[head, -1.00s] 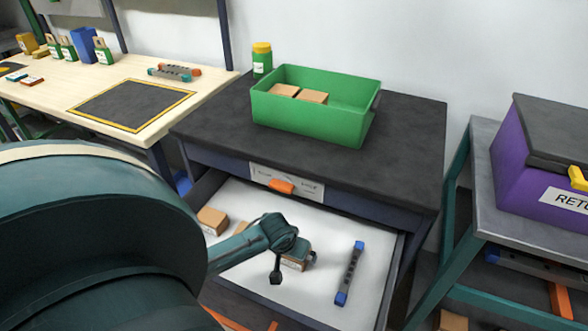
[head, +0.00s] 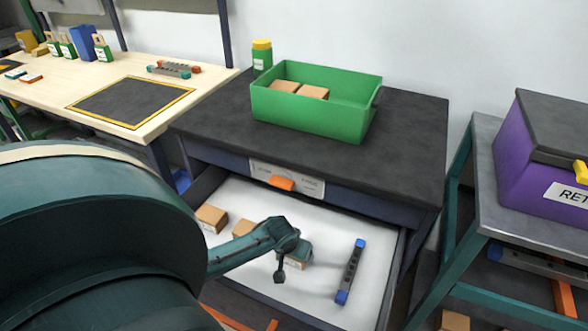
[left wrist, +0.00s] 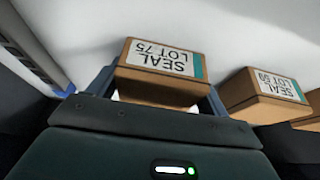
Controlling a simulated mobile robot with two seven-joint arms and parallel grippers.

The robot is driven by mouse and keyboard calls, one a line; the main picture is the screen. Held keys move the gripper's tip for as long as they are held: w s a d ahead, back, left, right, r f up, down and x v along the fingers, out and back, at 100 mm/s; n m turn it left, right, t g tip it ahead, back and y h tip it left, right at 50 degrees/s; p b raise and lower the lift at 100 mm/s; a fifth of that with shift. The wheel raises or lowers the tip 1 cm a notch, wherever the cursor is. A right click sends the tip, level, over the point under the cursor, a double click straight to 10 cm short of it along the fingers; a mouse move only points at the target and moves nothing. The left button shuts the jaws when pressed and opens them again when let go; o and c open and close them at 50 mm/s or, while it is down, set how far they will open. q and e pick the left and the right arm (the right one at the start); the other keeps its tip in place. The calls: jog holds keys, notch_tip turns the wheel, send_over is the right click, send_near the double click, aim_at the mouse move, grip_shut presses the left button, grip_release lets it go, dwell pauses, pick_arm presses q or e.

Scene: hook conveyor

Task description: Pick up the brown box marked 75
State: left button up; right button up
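The brown box marked 75 (left wrist: 160,72) shows in the left wrist view, label up, reading SEAL LOT 75. In the head view it lies in the open drawer (head: 330,295), mostly hidden behind my left gripper (head: 290,252). In the left wrist view the fingers of my left gripper (left wrist: 160,90) stand on either side of this box. They look open, with a small gap at the left; contact on the right is unclear. My right gripper is not in view.
A similar box marked 59 (left wrist: 264,95) lies close by on the right in the left wrist view. Another brown box (head: 211,218) lies at the drawer's left. A blue-ended dark bar (head: 351,272) lies to the right. A green bin (head: 310,118) with brown boxes stands on the dark top.

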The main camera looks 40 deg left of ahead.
pick_arm(q)
jog(key=c, duration=0.5)
